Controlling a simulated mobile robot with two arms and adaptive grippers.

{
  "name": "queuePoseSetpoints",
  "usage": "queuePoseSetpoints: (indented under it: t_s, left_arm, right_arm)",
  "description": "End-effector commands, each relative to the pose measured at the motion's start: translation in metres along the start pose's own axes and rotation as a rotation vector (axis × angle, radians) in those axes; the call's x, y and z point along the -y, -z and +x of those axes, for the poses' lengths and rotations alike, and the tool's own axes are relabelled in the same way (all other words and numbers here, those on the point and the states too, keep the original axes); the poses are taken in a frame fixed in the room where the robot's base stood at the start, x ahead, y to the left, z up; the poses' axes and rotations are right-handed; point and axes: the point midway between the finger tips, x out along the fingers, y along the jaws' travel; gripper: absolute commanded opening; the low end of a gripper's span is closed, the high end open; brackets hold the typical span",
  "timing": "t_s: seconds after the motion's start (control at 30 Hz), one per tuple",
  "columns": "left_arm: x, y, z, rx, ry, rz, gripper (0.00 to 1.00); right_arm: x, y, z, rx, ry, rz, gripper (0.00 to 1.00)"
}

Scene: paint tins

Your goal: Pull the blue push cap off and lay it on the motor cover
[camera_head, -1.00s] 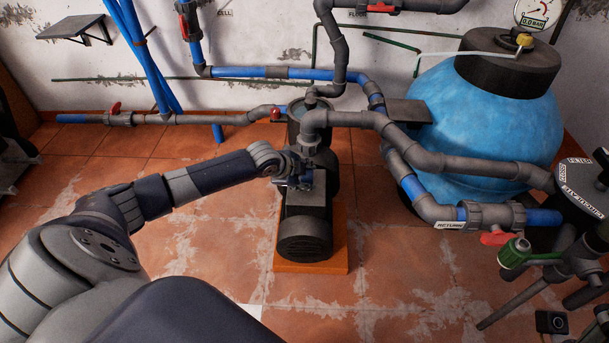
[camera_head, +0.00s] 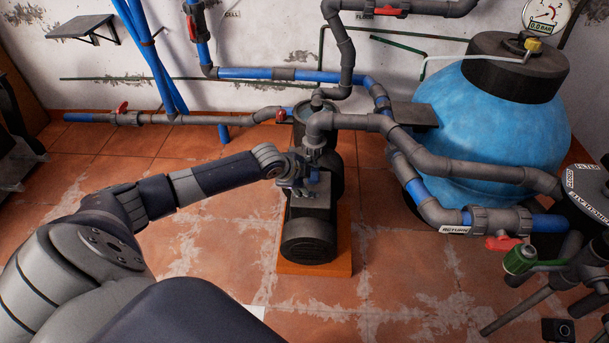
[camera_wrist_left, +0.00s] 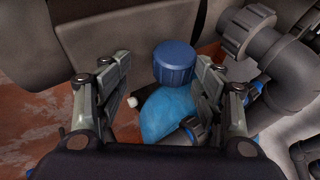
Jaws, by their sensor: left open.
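The blue push cap (camera_wrist_left: 174,62) is a ribbed round cap. In the left wrist view it lies ahead, between the two spread fingers and apart from both. In the head view only a small bit of blue (camera_head: 315,176) shows at the gripper, and I cannot tell whether it is the cap. My left gripper (camera_head: 303,183) is open over the pump, just above the grey cover (camera_head: 311,207) on the dark motor (camera_head: 308,240). It also shows open in the left wrist view (camera_wrist_left: 165,92). My right gripper is not in view.
Grey and blue pipes (camera_head: 345,121) run close behind and right of the gripper. A large blue tank (camera_head: 490,130) stands at the right, with a red-handled valve (camera_head: 503,242) in front. The pump stands on an orange base (camera_head: 340,262).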

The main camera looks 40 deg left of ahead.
Motion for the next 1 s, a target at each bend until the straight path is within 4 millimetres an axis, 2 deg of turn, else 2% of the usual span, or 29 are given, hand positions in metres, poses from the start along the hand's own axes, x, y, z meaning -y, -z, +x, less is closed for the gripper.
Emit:
queuePoseSetpoints:
  t_s: [0.17, 0.5, 0.6, 0.8, 1.0]
  left_arm:
    - [0.001, -0.001, -0.021, 0.0, 0.002, 0.003, 0.62]
    - [0.0, -0.001, -0.088, 0.002, 0.001, 0.006, 0.62]
    - [0.001, -0.001, -0.102, 0.002, 0.002, 0.003, 0.62]
    - [0.001, 0.0, -0.116, 0.0, 0.002, 0.0, 0.62]
    - [0.001, 0.001, -0.118, -0.001, 0.002, 0.0, 0.62]
  right_arm:
    - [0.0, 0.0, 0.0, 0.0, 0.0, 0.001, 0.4]
    - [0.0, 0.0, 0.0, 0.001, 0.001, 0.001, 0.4]
    - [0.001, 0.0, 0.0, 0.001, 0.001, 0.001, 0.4]
    - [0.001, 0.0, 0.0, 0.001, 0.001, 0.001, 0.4]
    - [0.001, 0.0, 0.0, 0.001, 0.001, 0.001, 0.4]
